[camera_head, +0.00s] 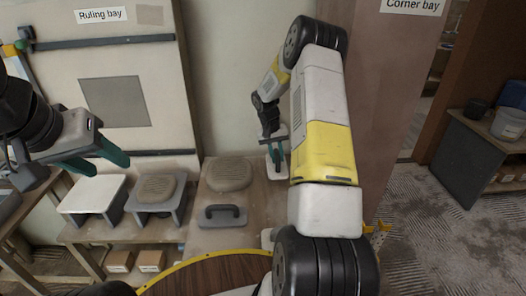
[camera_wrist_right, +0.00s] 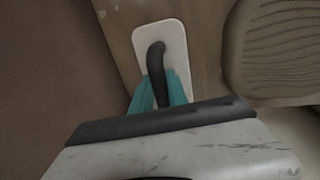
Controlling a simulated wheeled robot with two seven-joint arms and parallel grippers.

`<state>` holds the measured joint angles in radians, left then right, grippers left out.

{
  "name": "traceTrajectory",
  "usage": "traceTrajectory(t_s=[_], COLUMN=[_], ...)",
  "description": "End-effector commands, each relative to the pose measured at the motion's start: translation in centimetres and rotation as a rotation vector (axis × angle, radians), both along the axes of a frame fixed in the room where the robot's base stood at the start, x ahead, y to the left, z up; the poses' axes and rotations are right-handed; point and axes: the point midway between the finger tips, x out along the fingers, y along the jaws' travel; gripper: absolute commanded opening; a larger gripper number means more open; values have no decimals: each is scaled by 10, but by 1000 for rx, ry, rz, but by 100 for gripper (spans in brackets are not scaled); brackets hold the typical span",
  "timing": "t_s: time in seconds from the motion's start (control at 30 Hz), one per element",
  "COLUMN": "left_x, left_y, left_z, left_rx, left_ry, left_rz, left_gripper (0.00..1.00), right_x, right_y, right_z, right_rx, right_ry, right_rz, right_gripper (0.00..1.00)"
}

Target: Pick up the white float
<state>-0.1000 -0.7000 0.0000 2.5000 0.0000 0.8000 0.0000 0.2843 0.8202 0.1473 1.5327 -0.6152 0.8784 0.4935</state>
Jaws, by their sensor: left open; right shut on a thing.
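The white float, a pale flat plate with a dark curved handle, shows in the right wrist view (camera_wrist_right: 177,42) with the teal fingers of my right gripper (camera_wrist_right: 160,92) closed about its handle. In the head view the white float (camera_head: 271,171) is small and partly hidden by my right gripper (camera_head: 274,152), at the far right of the wooden bench top. Whether the plate touches the bench I cannot tell. My left gripper (camera_head: 101,159) is open and empty, in the air above the stands at the left.
A grey float (camera_head: 222,217) with a dark handle lies on the bench, in front of a ridged tan mound (camera_head: 228,174). A white-topped stand (camera_head: 92,193) and a grey stand (camera_head: 143,207) are at left. A brown pillar (camera_head: 385,90) rises close on the right.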

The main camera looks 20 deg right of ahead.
Motion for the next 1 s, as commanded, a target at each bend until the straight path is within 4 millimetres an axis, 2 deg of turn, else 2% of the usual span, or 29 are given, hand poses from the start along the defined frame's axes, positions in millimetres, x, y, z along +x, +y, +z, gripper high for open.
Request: traceTrajectory(t_s=[0.07,0.4,0.6,0.8,1.0], left_x=[0,0,0,0,0], left_y=[0,0,0,0,0], left_z=[0,0,0,0,0], left_rx=[0,0,0,0,0], left_ry=[0,0,0,0,0], left_rz=[0,0,0,0,0], left_gripper=[49,49,49,49,49], right_x=[0,-8,-13,-15,-16], right_y=[3,88,129,153,159], right_z=[13,18,22,24,24], right_rx=[-2,0,-1,-1,-1], right_ry=[-2,-1,0,-1,0], right_rz=[2,6,4,1,0], right_gripper=[0,0,0,0,0])
